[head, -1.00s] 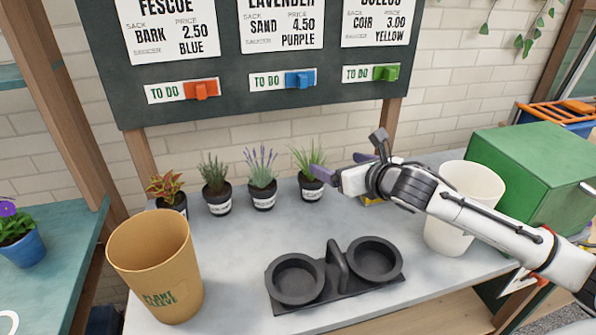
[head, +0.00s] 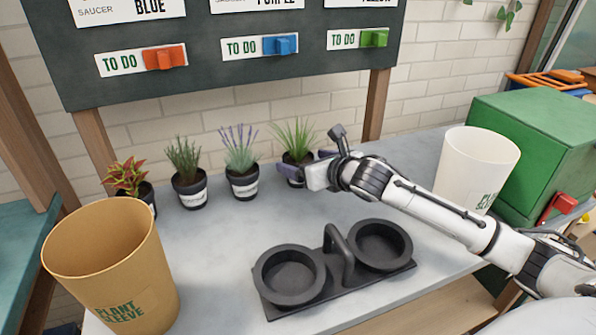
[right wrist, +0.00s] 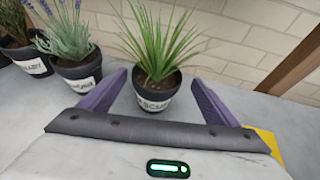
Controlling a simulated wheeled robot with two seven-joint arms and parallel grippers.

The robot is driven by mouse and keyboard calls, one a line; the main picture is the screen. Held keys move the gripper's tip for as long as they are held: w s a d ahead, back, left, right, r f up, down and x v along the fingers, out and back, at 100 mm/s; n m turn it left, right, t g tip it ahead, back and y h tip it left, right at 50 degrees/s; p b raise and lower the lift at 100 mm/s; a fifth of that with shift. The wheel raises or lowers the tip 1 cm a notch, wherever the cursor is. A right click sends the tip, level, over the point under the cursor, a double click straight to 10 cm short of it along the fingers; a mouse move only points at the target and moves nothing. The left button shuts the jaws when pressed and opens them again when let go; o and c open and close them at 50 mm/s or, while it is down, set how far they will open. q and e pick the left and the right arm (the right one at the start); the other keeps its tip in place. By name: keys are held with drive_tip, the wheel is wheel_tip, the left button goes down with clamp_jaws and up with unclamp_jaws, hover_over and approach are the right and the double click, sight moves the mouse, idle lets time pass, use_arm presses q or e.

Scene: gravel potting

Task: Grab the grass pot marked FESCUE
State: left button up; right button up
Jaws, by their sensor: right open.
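The grass pot (head: 296,175) is a small black pot with spiky green grass, at the right end of the plant row. In the right wrist view its white label on the pot (right wrist: 155,104) is partly readable and looks like FESCUE. My right gripper (head: 304,168) is open, with its purple fingers around the pot's near side. In the right wrist view the fingers of the gripper (right wrist: 158,82) stand left and right of the pot, with gaps on both sides. My left gripper is not in view.
A lavender pot (head: 242,184), another herb pot (head: 189,190) and a red-leaved plant (head: 127,178) stand to the left. A black two-cup holder (head: 335,285), a tan sleeve (head: 115,270) and a white sleeve (head: 476,165) stand on the grey table. A green box (head: 535,140) is at right.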

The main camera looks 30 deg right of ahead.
sight(290, 156)
drive_tip(key=shift+a+r+b+x, duration=0.1)
drive_tip(key=shift+a+b+x, duration=0.05)
drive_tip(key=shift+x, duration=1.65)
drive_tip(key=shift+a+r+b+x, duration=0.15)
drive_tip(key=shift+x, duration=1.6)
drive_tip(key=shift+w, duration=0.15)
drive_tip(key=c, duration=1.4)
